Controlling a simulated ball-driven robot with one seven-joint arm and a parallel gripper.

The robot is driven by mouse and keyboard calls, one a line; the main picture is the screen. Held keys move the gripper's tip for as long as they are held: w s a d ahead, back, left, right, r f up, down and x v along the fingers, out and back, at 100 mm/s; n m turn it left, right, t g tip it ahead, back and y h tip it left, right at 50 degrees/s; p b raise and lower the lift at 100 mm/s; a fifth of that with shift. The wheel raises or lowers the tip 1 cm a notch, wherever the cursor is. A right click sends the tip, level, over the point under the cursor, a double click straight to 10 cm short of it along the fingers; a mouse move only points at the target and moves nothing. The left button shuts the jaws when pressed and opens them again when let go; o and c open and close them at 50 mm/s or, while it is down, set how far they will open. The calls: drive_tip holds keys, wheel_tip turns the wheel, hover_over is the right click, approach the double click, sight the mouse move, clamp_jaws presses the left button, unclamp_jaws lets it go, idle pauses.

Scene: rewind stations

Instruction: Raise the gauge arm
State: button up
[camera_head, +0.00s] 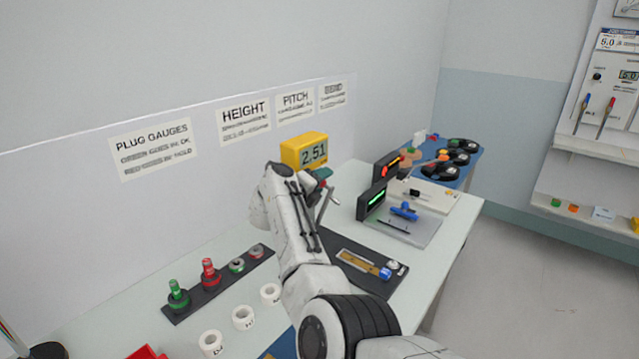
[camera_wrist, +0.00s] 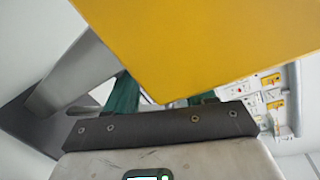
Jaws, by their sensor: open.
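The height gauge's yellow display box (camera_head: 304,152) reads 2.51 and stands on the bench against the wall, under the HEIGHT and PITCH signs. In the wrist view its yellow body (camera_wrist: 200,40) fills the upper middle, very close. A slanted grey bar (camera_wrist: 75,75) shows at the left there and appears to be part of the gauge. My gripper (camera_head: 322,176) is at the gauge, just below the display. Its green fingers are spread apart, partly hidden behind the yellow box in the wrist view. I cannot tell whether they touch the gauge arm, which I cannot clearly make out.
A dark rack (camera_head: 218,284) with green and red plug gauges lies at the left, with several white rings in front. A dark tray (camera_head: 362,266) with a brown strip lies right of my arm. A grey plate (camera_head: 405,228) with a blue fixture stands beyond.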

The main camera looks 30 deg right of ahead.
drive_tip(key=p+v, duration=0.1)
drive_tip(key=v, duration=0.9)
drive_tip(key=shift+a, duration=0.35)
drive_tip(key=shift+s, duration=0.15)
